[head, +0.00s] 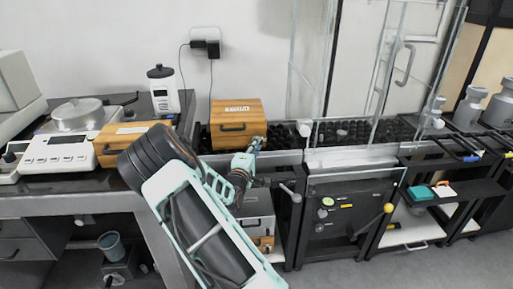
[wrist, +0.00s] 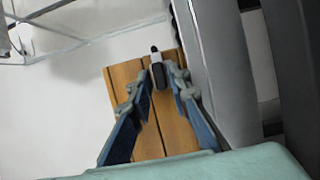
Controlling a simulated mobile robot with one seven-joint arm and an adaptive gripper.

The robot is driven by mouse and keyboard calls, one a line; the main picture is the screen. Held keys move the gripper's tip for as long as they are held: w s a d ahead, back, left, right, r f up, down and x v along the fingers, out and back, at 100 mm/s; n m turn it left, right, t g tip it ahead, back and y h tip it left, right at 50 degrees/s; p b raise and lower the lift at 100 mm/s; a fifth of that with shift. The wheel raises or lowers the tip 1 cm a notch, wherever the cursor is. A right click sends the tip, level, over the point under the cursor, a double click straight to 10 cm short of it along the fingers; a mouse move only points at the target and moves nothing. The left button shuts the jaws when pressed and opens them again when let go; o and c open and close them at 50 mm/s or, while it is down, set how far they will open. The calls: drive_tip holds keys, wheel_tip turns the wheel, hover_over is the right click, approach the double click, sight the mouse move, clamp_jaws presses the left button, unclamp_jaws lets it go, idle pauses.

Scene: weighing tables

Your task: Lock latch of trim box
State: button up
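My gripper (head: 258,143) is at the box's lower right corner in the head view. Its two blue fingers (wrist: 159,80) stand apart, one on each side of the fitting. I cannot tell whether they touch it.
A second wooden box (head: 123,137) lies at left beside a scale (head: 62,150). A white and black jar (head: 162,92) stands behind. A glass enclosure (head: 352,80) rises right of the gripper. A wooden-fronted grey unit (head: 258,222) sits below.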

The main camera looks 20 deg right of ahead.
clamp_jaws()
drive_tip(key=shift+f+n, duration=0.1)
drive_tip(key=shift+n, duration=0.3)
drive_tip(key=n+t, duration=0.1)
drive_tip(key=n, duration=0.2)
drive_tip(key=shift+f+h, duration=0.15)
drive_tip(key=shift+h, duration=0.15)
drive_tip(key=n+t, duration=0.2)
drive_tip(key=n, duration=0.3)
drive_tip(key=shift+d, duration=0.15)
drive_tip(key=n+t+y+p, duration=0.1)
drive_tip(key=n, duration=0.2)
drive_tip(key=n+t+y+p, duration=0.1)
drive_tip(key=n+t, duration=0.1)
drive_tip(key=n, duration=0.2)
drive_tip(key=shift+s+d+f+y+p, duration=0.1)
drive_tip(key=shift+d+f+y+p, duration=0.05)
drive_tip(key=shift+y+p, duration=0.2)
drive_tip(key=n+y+p, duration=0.1)
drive_tip(key=n, duration=0.2)
drive_tip(key=n+t+y+p, duration=0.1)
drive_tip(key=n, duration=0.2)
drive_tip(key=shift+d+y, duration=0.15)
drive_tip(key=shift+y, duration=0.2)
drive_tip(key=shift+n+t, duration=0.4)
drive_tip(key=shift+n, duration=0.1)
